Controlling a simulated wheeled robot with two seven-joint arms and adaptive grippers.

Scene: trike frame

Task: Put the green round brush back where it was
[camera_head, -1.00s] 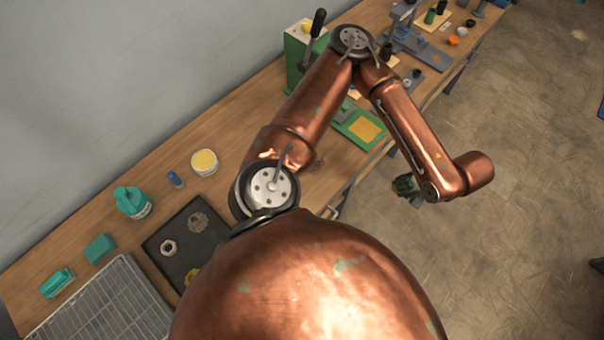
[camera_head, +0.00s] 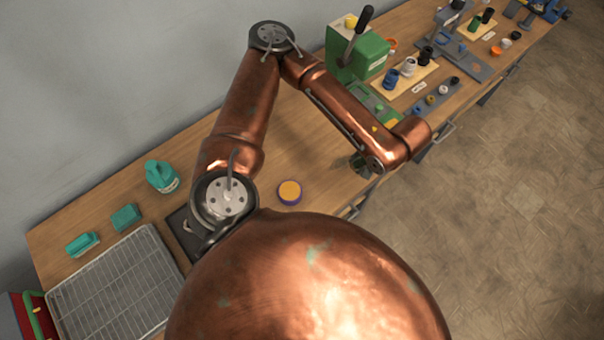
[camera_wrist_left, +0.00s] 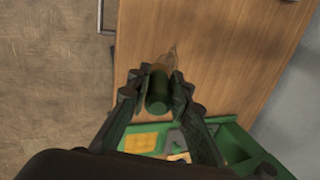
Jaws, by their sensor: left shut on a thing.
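My left gripper (camera_head: 358,165) is above the front part of the wooden workbench, with only a small part showing past the arm in the head view. In the left wrist view the gripper (camera_wrist_left: 158,84) is shut on the green round brush (camera_wrist_left: 158,98). The brush shows as a dark green cylinder between the fingers, with a thin brownish tip (camera_wrist_left: 173,57), perhaps bristles, beyond them. My right gripper is not in view.
A green lever press (camera_head: 358,55) stands toward the back. A board with several small cylinders (camera_head: 405,75) is right of it. A purple-and-yellow round piece (camera_head: 289,192), a teal bottle (camera_head: 161,176) and a wire rack (camera_head: 115,285) are nearer. Bare wood (camera_head: 310,150) lies left of the gripper.

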